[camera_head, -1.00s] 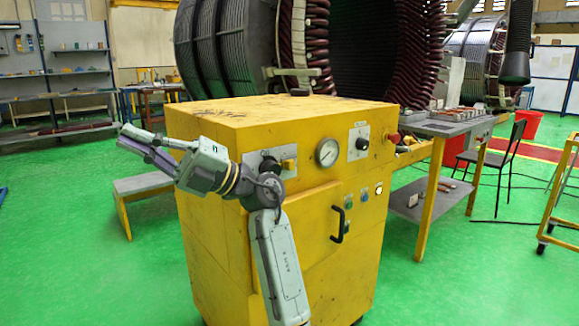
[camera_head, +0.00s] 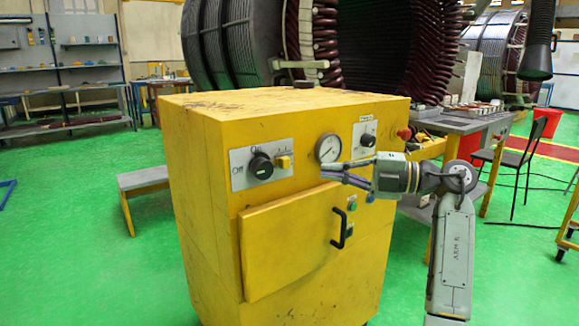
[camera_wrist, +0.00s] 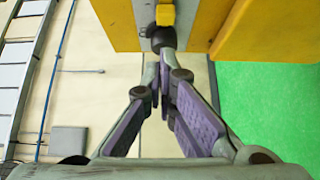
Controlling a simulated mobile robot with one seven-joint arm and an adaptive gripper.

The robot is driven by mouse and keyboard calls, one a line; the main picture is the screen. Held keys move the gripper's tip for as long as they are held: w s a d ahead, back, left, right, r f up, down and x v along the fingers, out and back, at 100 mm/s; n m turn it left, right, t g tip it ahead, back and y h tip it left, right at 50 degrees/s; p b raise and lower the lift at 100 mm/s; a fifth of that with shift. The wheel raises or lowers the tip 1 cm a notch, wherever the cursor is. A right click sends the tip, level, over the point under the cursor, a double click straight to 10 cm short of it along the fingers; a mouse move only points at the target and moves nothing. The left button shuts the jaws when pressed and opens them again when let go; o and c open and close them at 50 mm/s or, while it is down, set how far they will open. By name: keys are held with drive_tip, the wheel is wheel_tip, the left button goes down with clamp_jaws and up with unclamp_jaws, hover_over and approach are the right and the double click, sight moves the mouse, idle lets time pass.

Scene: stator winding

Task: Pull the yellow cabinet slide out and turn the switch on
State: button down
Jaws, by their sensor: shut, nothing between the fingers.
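The yellow cabinet (camera_head: 205,235) stands in the middle of the head view. On its upper left front, a grey plate (camera_head: 240,181) carries a black rotary switch (camera_head: 261,166) with "Off" and "On" marks. A small yellow slide (camera_head: 284,162) sits just right of the switch. My gripper (camera_head: 324,170) is shut and empty, pointing left in front of the cabinet, below the gauge and right of the slide. In the wrist view, a yellow block (camera_wrist: 165,15) and a dark round knob (camera_wrist: 163,38) lie beyond my fingertips (camera_wrist: 164,85). Contact cannot be told.
A cabinet door (camera_head: 290,250) with a black handle (camera_head: 341,229) lies below the plate. A round gauge (camera_head: 328,148), a second black knob (camera_head: 367,140) and a red button (camera_head: 404,133) are to the right. A grey bench (camera_head: 143,179) stands left. Green floor is open on the left.

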sight(286, 166)
drive_tip(key=p+x, duration=0.1)
drive_tip(key=x, duration=0.9)
drive_tip(key=shift+w+d+p, duration=0.65)
drive_tip(key=shift+d+p, duration=0.25)
drive_tip(key=shift+d, duration=0.1)
